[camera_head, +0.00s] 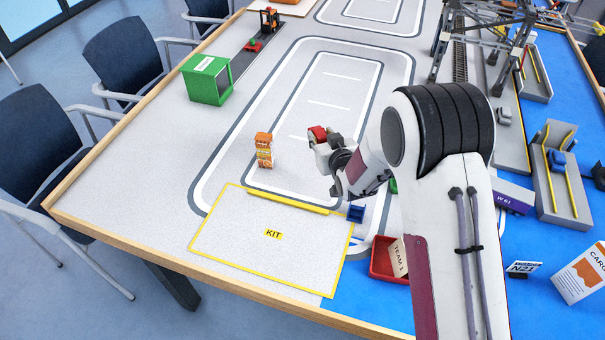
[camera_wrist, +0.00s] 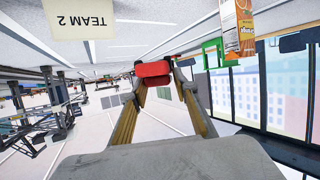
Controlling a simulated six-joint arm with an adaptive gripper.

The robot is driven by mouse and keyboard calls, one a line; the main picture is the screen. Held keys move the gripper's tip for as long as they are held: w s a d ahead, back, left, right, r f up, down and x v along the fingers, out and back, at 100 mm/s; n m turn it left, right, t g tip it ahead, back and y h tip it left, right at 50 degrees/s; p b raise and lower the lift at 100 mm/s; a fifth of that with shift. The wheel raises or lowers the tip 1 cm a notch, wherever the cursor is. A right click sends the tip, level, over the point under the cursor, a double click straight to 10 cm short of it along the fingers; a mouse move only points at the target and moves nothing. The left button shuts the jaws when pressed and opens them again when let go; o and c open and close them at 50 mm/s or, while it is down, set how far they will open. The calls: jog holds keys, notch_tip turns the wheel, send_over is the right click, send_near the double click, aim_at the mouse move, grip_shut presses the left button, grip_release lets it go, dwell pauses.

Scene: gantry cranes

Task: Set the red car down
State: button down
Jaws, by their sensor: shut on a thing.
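The red car (camera_head: 318,133) is in the jaws of my gripper (camera_head: 327,143), which shows from the side above the grey road mat. In the wrist view the red car (camera_wrist: 152,72) sits between the tips of the two fingers (camera_wrist: 158,82). The gripper is shut on it. The car appears held up in the air over the white-lined loop, apart from the mat. Its underside is not clearly visible, and part of it is hidden by the fingers.
An orange carton (camera_head: 264,150) stands left of my gripper. A yellow-edged KIT area (camera_head: 225,250) lies empty in front. A green box (camera_head: 207,80) stands at the back left. A red tray (camera_head: 385,262) and a blue block (camera_head: 356,213) are near my arm. The loop's middle is clear.

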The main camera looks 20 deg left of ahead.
jog(key=shift+n+g+y, duration=0.3)
jog(key=shift+n+y, duration=0.2)
jog(key=shift+n, duration=0.1)
jog(key=s+a, duration=0.1)
jog(key=s, duration=0.1)
jog(key=s+a, duration=0.2)
jog(key=shift+s+a, duration=0.15)
jog(key=shift+a, duration=0.15)
jog(key=shift+f, duration=0.15)
send_over(304, 179)
jog(key=shift+f, duration=3.05)
jog(key=shift+f, duration=1.9)
jog(key=shift+f, duration=0.1)
